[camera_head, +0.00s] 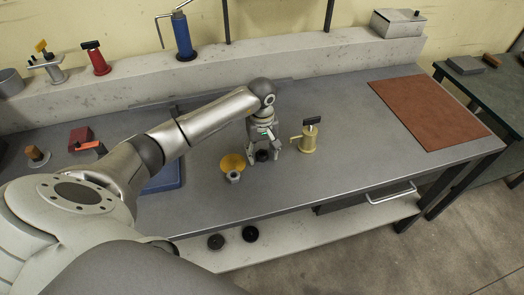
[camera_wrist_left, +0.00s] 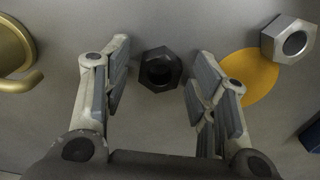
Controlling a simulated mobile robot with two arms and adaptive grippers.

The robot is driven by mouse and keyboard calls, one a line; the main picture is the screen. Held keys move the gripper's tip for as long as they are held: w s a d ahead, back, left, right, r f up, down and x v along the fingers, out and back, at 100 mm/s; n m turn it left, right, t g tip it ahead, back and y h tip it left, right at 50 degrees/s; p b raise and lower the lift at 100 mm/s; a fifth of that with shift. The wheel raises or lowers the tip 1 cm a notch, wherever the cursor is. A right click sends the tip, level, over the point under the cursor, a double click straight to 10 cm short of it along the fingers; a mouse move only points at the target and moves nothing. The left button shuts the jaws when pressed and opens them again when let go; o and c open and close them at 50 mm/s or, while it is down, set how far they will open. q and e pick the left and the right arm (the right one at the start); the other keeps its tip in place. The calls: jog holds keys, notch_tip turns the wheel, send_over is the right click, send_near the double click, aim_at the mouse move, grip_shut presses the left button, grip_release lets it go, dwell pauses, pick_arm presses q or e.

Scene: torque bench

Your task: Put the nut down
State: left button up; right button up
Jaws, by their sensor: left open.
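A black hex nut (camera_wrist_left: 160,84) lies on the grey bench top, its hole facing up. In the head view the black nut (camera_head: 262,156) shows between the fingers of my left gripper (camera_head: 264,160). In the left wrist view that gripper (camera_wrist_left: 162,72) is open, with one finger on each side of the nut and a gap to both. A silver hex nut (camera_head: 234,177) rests by the near edge of a flat yellow disc (camera_head: 232,162). The silver nut (camera_wrist_left: 283,40) also shows at the upper right of the wrist view. My right gripper is not in view.
A brass pot (camera_head: 308,141) with a handle stands close to the right of my left gripper. A blue tray (camera_head: 170,180) lies to the left, partly behind my arm. A brown mat (camera_head: 428,110) covers the right end. Bare bench lies between pot and mat.

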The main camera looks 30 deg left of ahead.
aim_at(262, 153)
pick_arm(q)
jog(key=shift+r, duration=0.3)
notch_tip(262, 153, up, 12)
jog(key=b, duration=0.2)
jog(key=shift+f+b, duration=0.2)
jog(key=shift+b, duration=0.1)
